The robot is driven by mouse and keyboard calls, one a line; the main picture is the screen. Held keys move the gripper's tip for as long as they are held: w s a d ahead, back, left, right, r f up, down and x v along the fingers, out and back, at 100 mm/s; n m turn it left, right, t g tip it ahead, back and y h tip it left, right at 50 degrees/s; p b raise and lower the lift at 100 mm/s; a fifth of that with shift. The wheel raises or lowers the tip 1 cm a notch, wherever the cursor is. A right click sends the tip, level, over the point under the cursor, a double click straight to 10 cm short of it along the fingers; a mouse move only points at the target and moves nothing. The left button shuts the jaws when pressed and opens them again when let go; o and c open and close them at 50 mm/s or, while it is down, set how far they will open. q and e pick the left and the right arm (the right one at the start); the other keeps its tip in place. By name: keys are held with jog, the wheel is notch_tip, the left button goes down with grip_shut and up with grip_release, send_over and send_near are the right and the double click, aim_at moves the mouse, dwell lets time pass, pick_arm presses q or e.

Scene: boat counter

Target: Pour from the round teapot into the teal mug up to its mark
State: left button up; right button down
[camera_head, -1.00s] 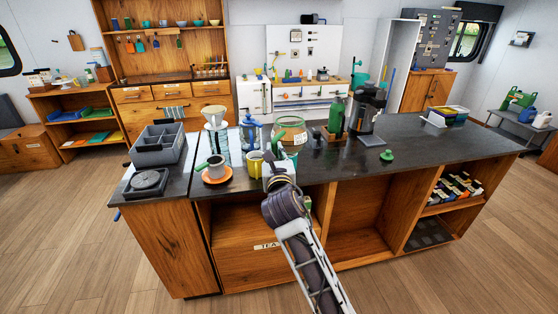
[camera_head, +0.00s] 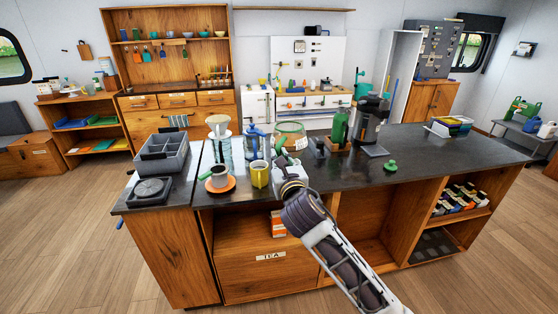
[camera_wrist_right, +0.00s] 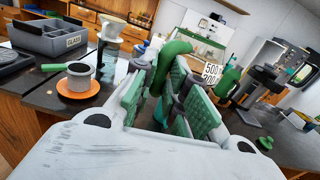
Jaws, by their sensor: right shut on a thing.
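My right gripper (camera_head: 288,172) is over the counter's front edge, just right of the yellow mug (camera_head: 260,174). In the right wrist view its green pads (camera_wrist_right: 165,98) are closed around a thick, curved green handle (camera_wrist_right: 174,50). The handle also shows just beyond the gripper in the head view (camera_head: 281,146). The body below the handle is mostly hidden by the pads, so I cannot tell whether this is the round teapot. I cannot make out the teal mug for certain. My left gripper is out of view.
A grey cup (camera_head: 219,176) on an orange saucer (camera_head: 216,187) stands left of the yellow mug. A blue press (camera_head: 256,140) and a large glass vessel (camera_head: 290,130) stand behind. The counter (camera_head: 440,150) is largely clear at right.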

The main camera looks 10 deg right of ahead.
jog(key=shift+s+d+y, duration=0.2)
jog(key=shift+d+y, duration=0.1)
jog(key=shift+d, duration=0.1)
jog(key=s+d+f, duration=0.3)
jog(key=f, duration=0.4)
jog(key=s+d+f+h, duration=0.1)
jog(key=s+d+f, duration=0.2)
jog(key=f, duration=0.5)
jog(key=s+d+f, duration=0.3)
jog(key=d+f, duration=0.1)
jog(key=f, duration=0.3)
jog(key=shift+s+d+f+m+h, duration=0.15)
jog(key=shift+d+f+m+h, duration=0.15)
jog(key=shift+d+m, duration=0.1)
dwell(0.7)
jog(key=shift+s+f, duration=0.1)
